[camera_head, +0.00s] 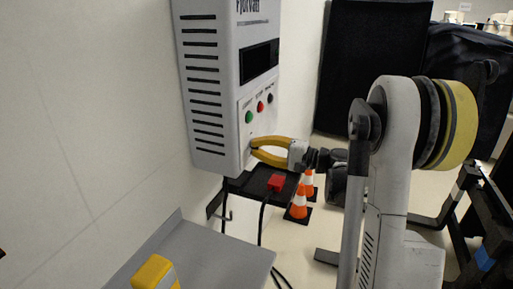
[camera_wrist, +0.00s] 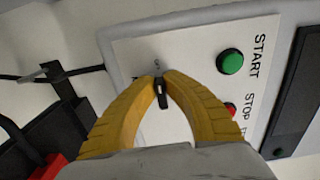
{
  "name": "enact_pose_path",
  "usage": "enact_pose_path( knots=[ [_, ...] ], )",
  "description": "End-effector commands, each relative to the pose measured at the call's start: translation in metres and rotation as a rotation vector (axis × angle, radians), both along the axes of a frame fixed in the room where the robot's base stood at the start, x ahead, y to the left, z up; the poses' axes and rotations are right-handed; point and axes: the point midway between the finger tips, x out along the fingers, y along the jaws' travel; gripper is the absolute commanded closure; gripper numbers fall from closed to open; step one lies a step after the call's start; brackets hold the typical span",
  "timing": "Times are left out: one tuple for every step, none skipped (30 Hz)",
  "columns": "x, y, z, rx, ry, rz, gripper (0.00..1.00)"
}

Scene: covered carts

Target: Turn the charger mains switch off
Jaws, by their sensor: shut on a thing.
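The charger (camera_head: 215,85) is a grey wall box with side vents, a dark display and a white control panel. Its mains switch (camera_wrist: 160,92) is a small black lever on the panel, seen between my fingertips in the wrist view; small lettering beside it is only partly readable. My gripper (camera_head: 253,148) has yellow fingers and reaches the lower part of the panel. In the wrist view my gripper (camera_wrist: 160,84) is shut on the switch, one finger on each side. The head view hides the switch behind the fingers.
A green START button (camera_wrist: 230,62) and a red STOP button (camera_wrist: 231,109) sit close to my right finger. A black tray (camera_head: 262,181) with a red block (camera_head: 276,183) is below. Orange cones (camera_head: 299,203) and a grey surface (camera_head: 205,262) stand lower down.

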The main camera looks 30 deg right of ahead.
Motion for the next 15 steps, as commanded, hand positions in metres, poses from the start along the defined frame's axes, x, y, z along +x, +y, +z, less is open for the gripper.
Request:
enact_pose_path(
  knots=[
    [0.0002, 0.0002, 0.0001, 0.000, 0.000, 0.000, 1.00],
    [0.0002, 0.0002, 0.0001, 0.000, 0.000, 0.000, 1.00],
    [0.0002, 0.0002, 0.0001, 0.000, 0.000, 0.000, 1.00],
    [0.0002, 0.0002, 0.0001, 0.000, 0.000, 0.000, 1.00],
    [0.0002, 0.0002, 0.0001, 0.000, 0.000, 0.000, 1.00],
    [0.0002, 0.0002, 0.0001, 0.000, 0.000, 0.000, 1.00],
    [0.0002, 0.0002, 0.0001, 0.000, 0.000, 0.000, 1.00],
    [0.0003, 0.0001, 0.0001, 0.001, 0.001, 0.000, 0.82],
    [0.0002, 0.0000, 0.0001, 0.001, 0.001, 0.000, 0.69],
    [0.0002, 0.0001, 0.0001, 0.001, 0.001, 0.000, 0.68],
    [0.0002, 0.0001, 0.0001, 0.001, 0.001, 0.000, 0.68],
    [0.0002, 0.0001, 0.0001, 0.001, 0.001, 0.000, 0.68],
    [0.0002, 0.0001, 0.0001, 0.001, 0.001, 0.000, 0.68],
    [0.0001, 0.0001, 0.0001, 0.001, 0.001, 0.000, 0.68],
    [0.0001, 0.0001, 0.0001, 0.001, 0.001, 0.000, 0.68]
  ],
)
